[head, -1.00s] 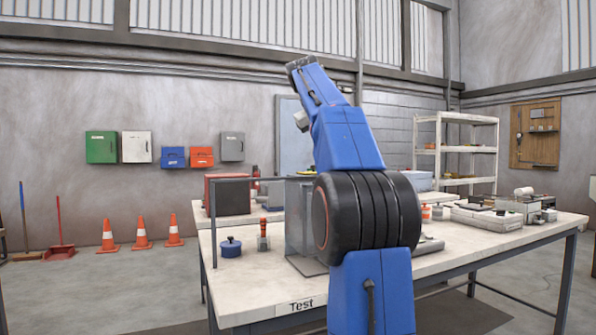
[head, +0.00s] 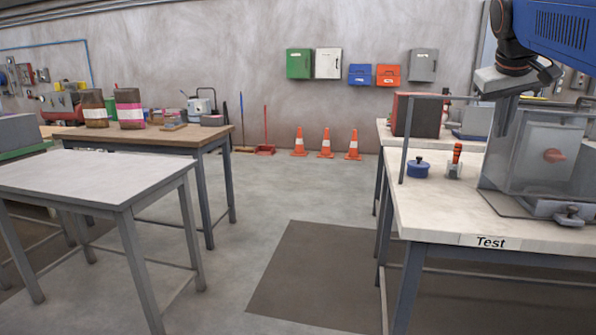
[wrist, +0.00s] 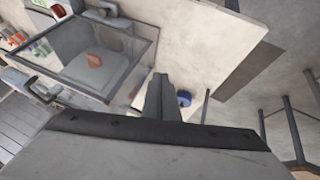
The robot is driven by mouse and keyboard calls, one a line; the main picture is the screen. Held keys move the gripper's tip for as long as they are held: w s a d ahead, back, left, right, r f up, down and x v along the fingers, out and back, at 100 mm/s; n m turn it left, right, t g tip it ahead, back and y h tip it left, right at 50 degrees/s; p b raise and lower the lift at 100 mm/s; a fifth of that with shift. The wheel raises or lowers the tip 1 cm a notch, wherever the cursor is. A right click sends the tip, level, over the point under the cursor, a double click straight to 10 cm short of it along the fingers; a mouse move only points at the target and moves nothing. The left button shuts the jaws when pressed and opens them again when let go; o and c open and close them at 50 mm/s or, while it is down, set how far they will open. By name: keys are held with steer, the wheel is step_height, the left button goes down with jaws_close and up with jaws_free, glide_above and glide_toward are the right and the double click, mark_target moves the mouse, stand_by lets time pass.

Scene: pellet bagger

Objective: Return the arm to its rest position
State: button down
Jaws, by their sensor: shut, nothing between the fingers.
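My arm (head: 555,30) is blue and black and reaches in from the top right of the head view. My gripper (head: 503,118) hangs down from it beside the clear-walled box on the Test table (head: 440,210). In the wrist view my gripper (wrist: 163,82) has its fingers together with nothing between them. It is above the table, and I cannot tell its exact height.
The clear-walled box (head: 548,150) with an orange-red part stands close to my gripper. A blue lidded pot (head: 418,168) and an orange-handled tool (head: 455,162) stand left of it. A grey table (head: 90,180) is at left. Floor between the tables is clear.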

steer(key=s+a+f+y, duration=0.1)
steer(key=s+a+f, duration=0.5)
steer(key=f, duration=0.5)
steer(key=s+a+f+n+y, duration=0.1)
steer(key=s+a+f+y, duration=0.1)
steer(key=s+a+f, duration=0.5)
steer(key=s+a+f+n+y, duration=0.1)
steer(key=s+a+f, duration=0.6)
steer(key=f, duration=1)
steer(key=s, duration=0.3)
steer(key=shift+f, duration=0.25)
steer(key=shift+a, duration=0.1)
